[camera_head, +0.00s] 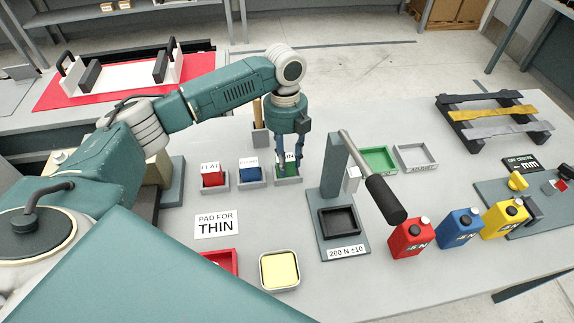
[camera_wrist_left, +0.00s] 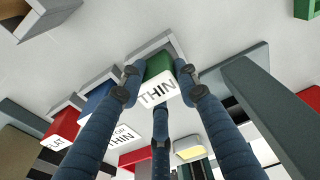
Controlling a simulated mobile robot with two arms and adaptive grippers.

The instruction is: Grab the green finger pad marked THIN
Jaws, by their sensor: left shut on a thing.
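The green finger pad marked THIN (camera_head: 284,168) stands in its small grey holder (camera_head: 288,181), at the right end of a row of pads. My left gripper (camera_head: 291,165) comes down over it from above and partly hides it and its label. In the left wrist view the green pad (camera_wrist_left: 158,66) with its white THIN label (camera_wrist_left: 157,92) sits between the fingers, which are shut on it. It appears still in or just at its holder; I cannot tell if it is lifted. My right gripper is not in view.
A red pad (camera_head: 212,175) and a blue pad (camera_head: 250,172) stand in holders to the left. A press with a black handle (camera_head: 386,198) stands close on the right. A PAD FOR THIN card (camera_head: 216,225) and a yellow-filled tray (camera_head: 280,271) lie in front.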

